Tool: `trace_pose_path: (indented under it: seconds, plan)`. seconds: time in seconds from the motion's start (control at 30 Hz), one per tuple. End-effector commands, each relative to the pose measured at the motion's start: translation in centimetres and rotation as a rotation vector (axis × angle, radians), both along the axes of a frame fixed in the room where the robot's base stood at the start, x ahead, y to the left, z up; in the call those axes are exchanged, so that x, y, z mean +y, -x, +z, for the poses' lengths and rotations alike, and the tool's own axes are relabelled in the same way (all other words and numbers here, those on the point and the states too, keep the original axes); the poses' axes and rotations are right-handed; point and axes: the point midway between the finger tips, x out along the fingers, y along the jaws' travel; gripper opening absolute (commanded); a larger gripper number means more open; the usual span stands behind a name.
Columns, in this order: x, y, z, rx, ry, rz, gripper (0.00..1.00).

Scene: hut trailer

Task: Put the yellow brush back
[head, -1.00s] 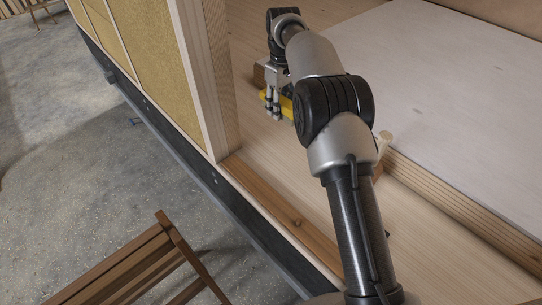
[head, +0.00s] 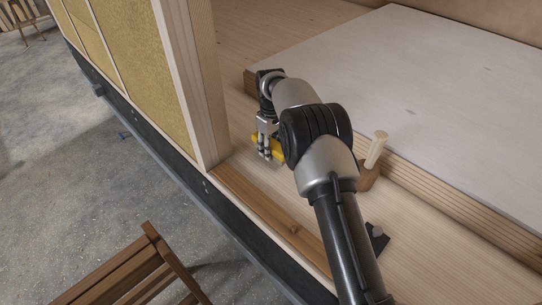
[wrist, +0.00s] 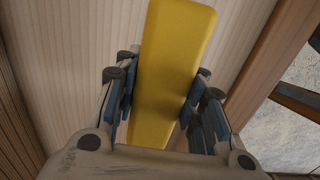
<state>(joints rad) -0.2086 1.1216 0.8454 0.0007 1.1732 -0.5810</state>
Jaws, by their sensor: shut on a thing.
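The yellow brush (wrist: 172,60) is between the two fingers of my gripper (wrist: 163,88), which is shut on it in the wrist view. In the head view my gripper (head: 266,150) is low over the wooden floor, just right of the timber post. Only small parts of the yellow brush (head: 282,151) show there, beside and behind the fingers. I cannot tell whether the brush touches the floor.
A timber post and insulated wall (head: 140,75) stand close on the left. A large pale board (head: 410,80) lies at the right. A light peg-like handle (head: 377,147) and a small dark object (head: 377,239) are right of my arm. A wooden slatted seat (head: 125,270) is at lower left.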

Motion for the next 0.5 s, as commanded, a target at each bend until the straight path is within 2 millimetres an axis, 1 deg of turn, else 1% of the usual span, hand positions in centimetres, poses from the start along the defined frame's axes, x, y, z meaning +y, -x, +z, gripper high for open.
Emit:
trace_pose_path:
  seconds: [0.03, 0.1, 0.2, 0.5]
  plan:
    - [0.0, 0.1, -1.4, 0.004, 0.001, 0.0, 0.11]
    - [0.0, 0.1, -2.6, 0.003, 0.0, 0.0, 0.11]
    - [0.0, 0.0, -3.6, 0.001, 0.0, 0.0, 0.11]
    - [0.0, 0.0, -3.7, 0.0, 0.0, 0.0, 0.11]
